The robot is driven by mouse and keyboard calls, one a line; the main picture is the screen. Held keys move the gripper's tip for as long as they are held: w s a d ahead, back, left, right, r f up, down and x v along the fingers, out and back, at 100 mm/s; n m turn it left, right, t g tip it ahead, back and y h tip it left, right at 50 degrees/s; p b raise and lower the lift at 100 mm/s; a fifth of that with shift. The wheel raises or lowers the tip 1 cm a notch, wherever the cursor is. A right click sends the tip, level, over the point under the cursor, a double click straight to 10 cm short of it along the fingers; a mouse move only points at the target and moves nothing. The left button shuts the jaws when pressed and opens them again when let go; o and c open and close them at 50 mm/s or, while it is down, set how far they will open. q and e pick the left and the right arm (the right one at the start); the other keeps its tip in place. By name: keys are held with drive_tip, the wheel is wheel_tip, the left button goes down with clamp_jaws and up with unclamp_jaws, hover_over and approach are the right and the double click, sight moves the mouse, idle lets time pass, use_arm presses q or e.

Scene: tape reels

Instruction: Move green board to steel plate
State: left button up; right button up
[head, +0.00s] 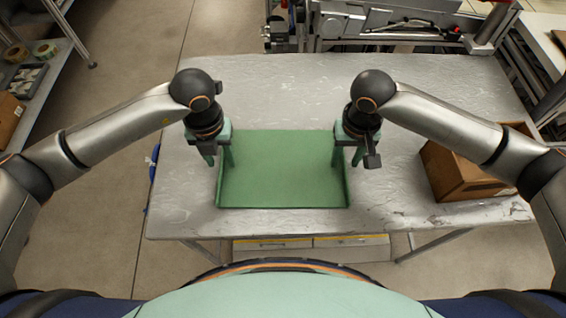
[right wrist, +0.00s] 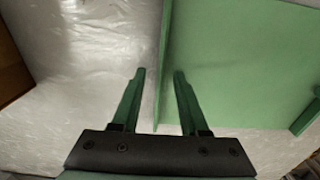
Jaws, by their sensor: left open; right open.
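The green board (head: 283,170) is a flat tray-like panel with raised side walls, lying on the grey metal table top (head: 420,90). I cannot make out a steel plate separate from this surface. My left gripper (head: 220,160) is open at the board's left side; whether its fingers straddle that wall is unclear. My right gripper (head: 348,158) is open at the right side. In the right wrist view, the board's thin side wall (right wrist: 163,85) runs between the open fingers of my right gripper (right wrist: 160,72), with the board's floor (right wrist: 240,60) beyond one finger.
A cardboard box (head: 465,170) stands on the table to the right. Machinery (head: 390,22) lines the table's back edge. A shelf with tape rolls (head: 30,52) is at far left. The table behind the board is clear.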

use_arm(q)
drive_tip(key=shift+c, duration=0.4)
use_arm(e)
drive_tip(key=shift+c, duration=0.4)
use_arm(q)
clamp_jaws()
use_arm(e)
clamp_jaws()
idle(0.4)
